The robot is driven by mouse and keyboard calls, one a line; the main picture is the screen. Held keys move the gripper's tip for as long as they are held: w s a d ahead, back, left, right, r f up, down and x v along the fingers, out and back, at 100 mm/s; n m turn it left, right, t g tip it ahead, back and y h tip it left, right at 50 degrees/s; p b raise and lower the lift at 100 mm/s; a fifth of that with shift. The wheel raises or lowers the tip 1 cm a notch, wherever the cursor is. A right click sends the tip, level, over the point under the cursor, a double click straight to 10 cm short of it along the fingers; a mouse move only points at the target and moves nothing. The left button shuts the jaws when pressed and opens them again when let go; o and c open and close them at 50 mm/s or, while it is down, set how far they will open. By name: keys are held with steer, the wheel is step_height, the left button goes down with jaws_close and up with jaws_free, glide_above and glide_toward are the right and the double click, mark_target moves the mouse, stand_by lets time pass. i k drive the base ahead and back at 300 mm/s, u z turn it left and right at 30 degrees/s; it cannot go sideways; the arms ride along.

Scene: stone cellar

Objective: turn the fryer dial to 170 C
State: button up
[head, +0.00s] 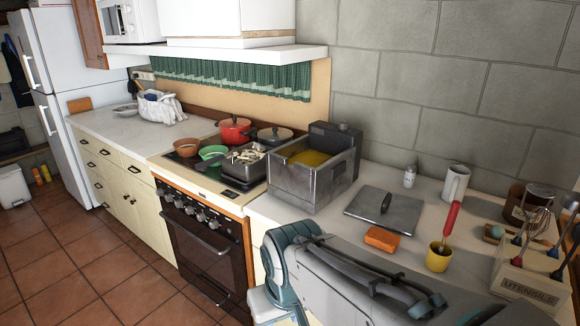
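The fryer (308,190) is a grey metal box on the worktop, right of the stove, with yellow oil inside. A dark control box (336,137) stands up at its back. A small knob-like shape shows on top of that box, but I cannot make out a dial face or any temperature marks. My arm crosses the lower right of the head view, in front of the worktop. My gripper is not visible, so its opening and its distance from the fryer do not show.
A flat lid (383,208) lies right of the fryer, with an orange sponge (382,239) before it. A yellow cup (439,257), white mug (455,183) and utensil box (528,283) stand farther right. The stove (200,178) on the left holds several pots. A shelf (240,53) overhangs the stove.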

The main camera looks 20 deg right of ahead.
mark_target(343, 126)
steer(key=u, duration=0.9)
steer(key=i, duration=1.2)
steer(key=z, duration=2.8)
steer(key=i, duration=0.5)
steer(key=z, duration=0.1)
